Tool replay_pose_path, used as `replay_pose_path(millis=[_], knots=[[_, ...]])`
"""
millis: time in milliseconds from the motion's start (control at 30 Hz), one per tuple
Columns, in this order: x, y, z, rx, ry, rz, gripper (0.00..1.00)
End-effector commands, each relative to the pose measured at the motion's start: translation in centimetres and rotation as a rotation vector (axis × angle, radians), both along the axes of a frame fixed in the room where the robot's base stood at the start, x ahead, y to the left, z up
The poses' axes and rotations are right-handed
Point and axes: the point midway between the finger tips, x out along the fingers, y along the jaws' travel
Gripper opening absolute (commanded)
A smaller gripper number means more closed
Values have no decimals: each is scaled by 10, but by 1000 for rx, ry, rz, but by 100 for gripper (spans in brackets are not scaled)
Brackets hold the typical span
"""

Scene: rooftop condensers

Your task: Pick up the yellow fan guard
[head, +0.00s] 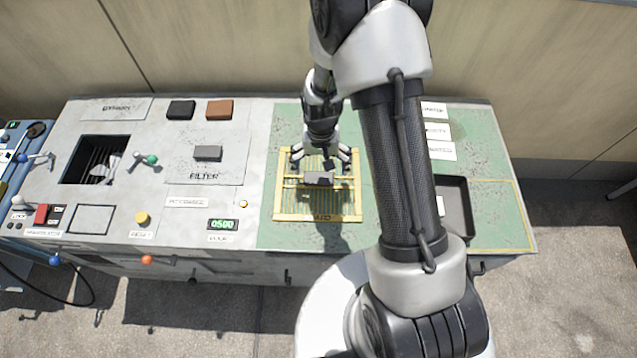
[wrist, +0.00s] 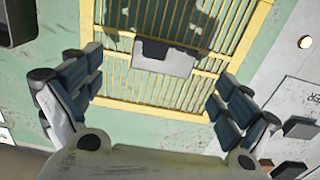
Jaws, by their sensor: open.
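The yellow fan guard (head: 318,214) is a flat slatted frame lying on the green part of the bench, with a grey block-like grip at its middle. It also shows in the wrist view (wrist: 192,116), with the grey grip (wrist: 163,58) between and beyond my fingers. My gripper (head: 321,160) is over the guard, pointing down. Its fingers are spread wide and hold nothing. In the wrist view the two fingers (wrist: 160,98) stand on either side of the grip, apart from it. I cannot tell the exact height above the guard.
A dark tray (head: 455,190) sits right of the guard, partly behind my arm. White label cards (head: 440,151) lie at the back right. Left are the grey panel's grey filter handle (head: 208,153), a yellow button (head: 142,218), a green-knobbed lever (head: 150,160) and a dark opening with a fan (head: 97,160).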

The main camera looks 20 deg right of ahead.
Motion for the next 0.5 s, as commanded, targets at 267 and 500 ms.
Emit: replay_pose_path(millis=[267,500], knots=[[1,2,-19,0,0,1,97],[3,5,-55,0,1,0,97]])
